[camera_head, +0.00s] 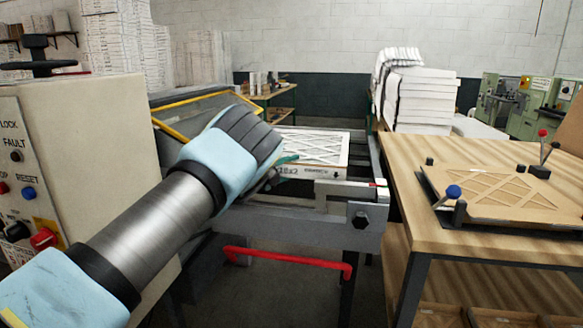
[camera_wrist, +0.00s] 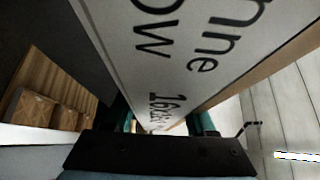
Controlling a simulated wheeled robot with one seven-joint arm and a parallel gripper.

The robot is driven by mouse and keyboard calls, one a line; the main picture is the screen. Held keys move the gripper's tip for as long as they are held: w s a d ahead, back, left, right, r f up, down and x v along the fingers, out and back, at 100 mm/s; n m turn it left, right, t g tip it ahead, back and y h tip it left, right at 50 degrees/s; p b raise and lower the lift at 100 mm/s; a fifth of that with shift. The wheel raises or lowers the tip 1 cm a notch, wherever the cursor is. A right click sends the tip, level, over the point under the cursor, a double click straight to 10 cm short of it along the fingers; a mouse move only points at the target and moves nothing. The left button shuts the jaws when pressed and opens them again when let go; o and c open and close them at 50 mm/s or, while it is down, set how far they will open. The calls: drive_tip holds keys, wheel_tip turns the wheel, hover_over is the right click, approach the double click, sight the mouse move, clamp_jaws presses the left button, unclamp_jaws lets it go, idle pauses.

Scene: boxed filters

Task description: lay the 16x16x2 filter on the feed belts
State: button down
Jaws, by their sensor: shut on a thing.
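The filter (camera_head: 318,146) is a flat white-faced panel with a lattice and a printed cardboard edge. It lies about level over the grey feed frame (camera_head: 350,215). My gripper (camera_head: 284,161) is shut on its near left part, with the fingertips partly hidden by my wrist. In the wrist view, the printed edge of the filter (camera_wrist: 150,45) runs between the teal fingers of my gripper (camera_wrist: 167,122), and "16x" can be read on it. The feed belts are mostly hidden under the filter and behind the frame; I cannot tell whether the filter touches them.
A control cabinet (camera_head: 75,150) stands close on the left, beside my arm. A wooden table (camera_head: 450,220) with a jig board (camera_head: 500,195) stands to the right. A red bar (camera_head: 290,260) crosses below the feed frame. White stacked filters (camera_head: 418,98) stand behind.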

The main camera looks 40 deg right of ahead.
drive_tip(key=shift+f+b, duration=0.6)
drive_tip(key=c, duration=0.5)
unclamp_jaws()
drive_tip(key=shift+f, duration=0.15)
drive_tip(key=shift+r+p, duration=0.55)
drive_tip(key=shift+p, duration=0.2)
drive_tip(key=shift+w+a, duration=0.1)
drive_tip(key=shift+a, duration=0.2)
drive_tip(key=a+b, duration=0.5)
drive_tip(key=a, duration=0.6)
drive_tip(key=shift+w+a+r, duration=0.2)
